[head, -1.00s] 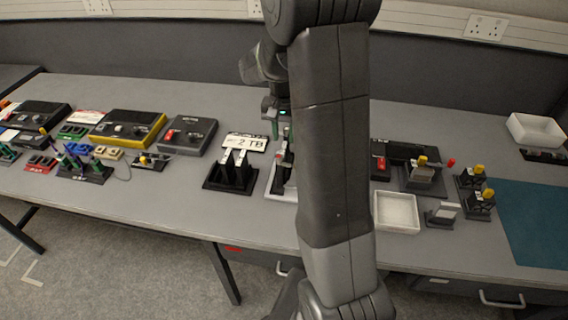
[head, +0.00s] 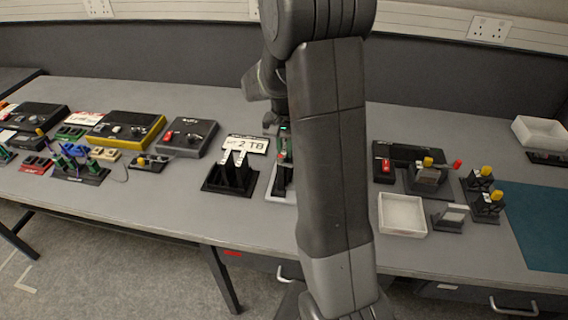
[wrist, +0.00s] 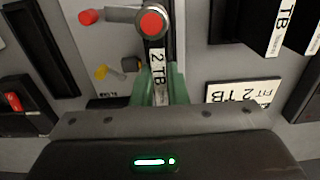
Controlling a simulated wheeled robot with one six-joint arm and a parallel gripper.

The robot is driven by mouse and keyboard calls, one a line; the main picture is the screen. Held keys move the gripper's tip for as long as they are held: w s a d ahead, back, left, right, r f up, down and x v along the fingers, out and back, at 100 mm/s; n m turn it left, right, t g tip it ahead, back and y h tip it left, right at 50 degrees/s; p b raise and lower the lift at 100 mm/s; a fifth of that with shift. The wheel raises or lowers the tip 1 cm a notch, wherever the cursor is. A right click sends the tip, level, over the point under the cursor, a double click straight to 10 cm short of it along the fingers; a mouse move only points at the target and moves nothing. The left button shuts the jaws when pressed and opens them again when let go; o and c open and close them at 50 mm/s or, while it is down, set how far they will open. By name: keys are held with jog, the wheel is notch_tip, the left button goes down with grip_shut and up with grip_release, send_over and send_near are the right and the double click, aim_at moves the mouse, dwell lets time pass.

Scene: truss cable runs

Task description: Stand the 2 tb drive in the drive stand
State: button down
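The 2 TB drive (wrist: 158,66) is a dark upright slab with a white "2 TB" label along its top edge in the wrist view. My gripper (wrist: 161,84) has a green finger on each side of it, with no gap showing, so it looks shut on the drive. The drive's lower part is hidden. In the head view my arm covers most of the gripper (head: 284,145). The black drive stand (head: 230,181) is left of the gripper and holds upright drives with white labels. A "2 TB" sign (head: 246,144) stands behind it.
A pale plate (head: 282,193) lies under the gripper, and a red-topped metal post (wrist: 151,23) is just beyond the drive. A white tray (head: 402,214) and small stands with yellow knobs are to the right. Black and yellow boxes (head: 125,130) are at the left.

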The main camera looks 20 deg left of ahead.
jog(key=shift+r, duration=0.15)
jog(key=shift+r+p, duration=3.45)
jog(key=shift+r, duration=0.9)
